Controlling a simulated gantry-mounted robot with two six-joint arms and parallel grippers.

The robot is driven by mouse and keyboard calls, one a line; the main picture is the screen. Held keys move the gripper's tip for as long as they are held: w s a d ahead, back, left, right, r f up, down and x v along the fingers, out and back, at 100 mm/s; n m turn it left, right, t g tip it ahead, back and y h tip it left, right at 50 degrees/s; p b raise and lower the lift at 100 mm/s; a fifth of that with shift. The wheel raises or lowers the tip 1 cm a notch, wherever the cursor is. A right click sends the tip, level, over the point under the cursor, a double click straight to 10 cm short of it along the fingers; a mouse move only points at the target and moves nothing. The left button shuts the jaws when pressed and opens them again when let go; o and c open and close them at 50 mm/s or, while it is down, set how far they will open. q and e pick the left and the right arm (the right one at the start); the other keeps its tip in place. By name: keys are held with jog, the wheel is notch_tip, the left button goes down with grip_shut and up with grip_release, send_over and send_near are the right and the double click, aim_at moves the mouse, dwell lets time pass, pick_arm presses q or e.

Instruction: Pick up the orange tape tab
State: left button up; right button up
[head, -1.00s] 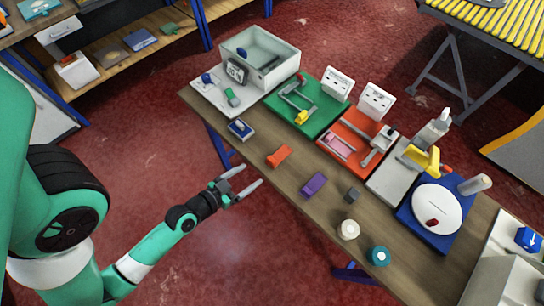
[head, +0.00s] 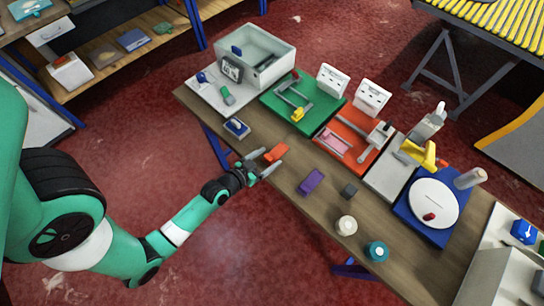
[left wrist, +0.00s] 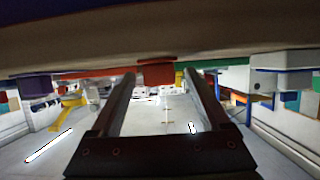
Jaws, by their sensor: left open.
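The orange tape tab (head: 276,153) lies near the front edge of the wooden table, left of a purple block (head: 311,181). My left gripper (head: 265,161) is open, with its fingertips at the table edge close to the tab. In the left wrist view the orange tab (left wrist: 157,73) shows between the tips of the two open fingers (left wrist: 160,78). Nothing is held. I cannot tell whether the fingers touch the tab. My right gripper is not in view.
A blue item (head: 236,128) lies left of the tab. A dark grey cube (head: 349,190), a white roll (head: 346,225) and a teal roll (head: 376,251) lie to the right. Behind are a green mat (head: 325,110) and an orange-red mat (head: 352,160).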

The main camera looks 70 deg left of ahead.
pick_arm(q)
grip_shut()
dwell(0.4)
jog(key=shift+r, duration=0.4)
notch_tip(320, 180, up, 3)
jog(key=shift+f+p, duration=0.2)
jog(key=shift+p, duration=0.8)
jog(key=s+a+r+p, duration=0.8)
jog(key=s+a+r, duration=0.1)
jog(key=a, duration=0.1)
jog(key=shift+s+r+p, duration=0.3)
jog(key=shift+s, duration=0.1)
